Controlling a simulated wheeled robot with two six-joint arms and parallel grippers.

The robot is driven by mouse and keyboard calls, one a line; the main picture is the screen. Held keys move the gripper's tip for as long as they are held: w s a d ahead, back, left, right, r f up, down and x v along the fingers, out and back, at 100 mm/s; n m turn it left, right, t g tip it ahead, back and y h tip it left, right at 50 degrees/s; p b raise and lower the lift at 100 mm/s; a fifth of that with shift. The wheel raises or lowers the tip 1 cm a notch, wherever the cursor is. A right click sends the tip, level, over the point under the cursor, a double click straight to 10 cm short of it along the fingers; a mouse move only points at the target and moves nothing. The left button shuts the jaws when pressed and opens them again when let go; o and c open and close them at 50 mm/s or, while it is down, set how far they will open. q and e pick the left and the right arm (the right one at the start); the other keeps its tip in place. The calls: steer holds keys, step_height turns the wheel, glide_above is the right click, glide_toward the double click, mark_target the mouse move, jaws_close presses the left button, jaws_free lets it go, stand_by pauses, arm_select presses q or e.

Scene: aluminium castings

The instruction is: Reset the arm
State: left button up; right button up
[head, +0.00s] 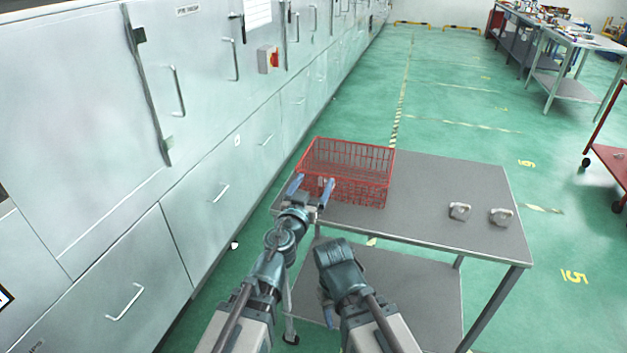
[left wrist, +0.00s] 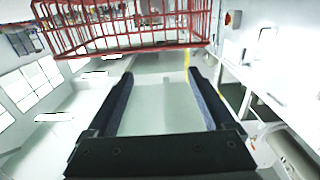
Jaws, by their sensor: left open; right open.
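My left gripper (head: 311,187) is open and empty, at the near side of the red wire basket (head: 376,193). Its two fingers also show spread apart in the left wrist view (left wrist: 160,82), with nothing between them and the basket (left wrist: 130,45) beyond their tips. I cannot tell whether the fingers touch the basket. My right gripper (head: 328,314) hangs lower, pointing down by the near edge of the table; its fingers are mostly hidden, and I see nothing held. Two small metal castings (head: 459,211) (head: 501,217) sit on the table's right part.
The grey table (head: 425,225) has a lower shelf (head: 400,285) and clear top between basket and castings. Grey cabinets (head: 90,120) line the left. Green floor (head: 450,110) is open beyond. A red cart (head: 610,160) and a workbench (head: 565,85) stand right.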

arm_select(q)
steer(key=a+f+n+g+y, duration=0.1)
steer(key=a+f+n+y, duration=0.2)
steer(key=a+y, duration=0.35)
steer(key=a+f+n+g+y, duration=0.2)
steer(key=a+f+n+y, duration=0.1)
steer(key=a, duration=0.7)
steer(key=s+a+f+g, duration=0.5)
steer(key=s+f+g, duration=0.4)
steer(key=f, duration=0.3)
steer(key=s+d+f+m+g+h, duration=0.35)
steer(key=s+d+m+g, duration=0.2)
steer(key=s+d, duration=0.9)
step_height(320, 180, up, 14)
steer(key=d+p, duration=0.1)
steer(key=p, duration=1.3)
steer(key=shift+s+d+f+m, duration=0.15)
steer(key=shift+f+m, duration=0.05)
steer(key=shift+m, duration=0.25)
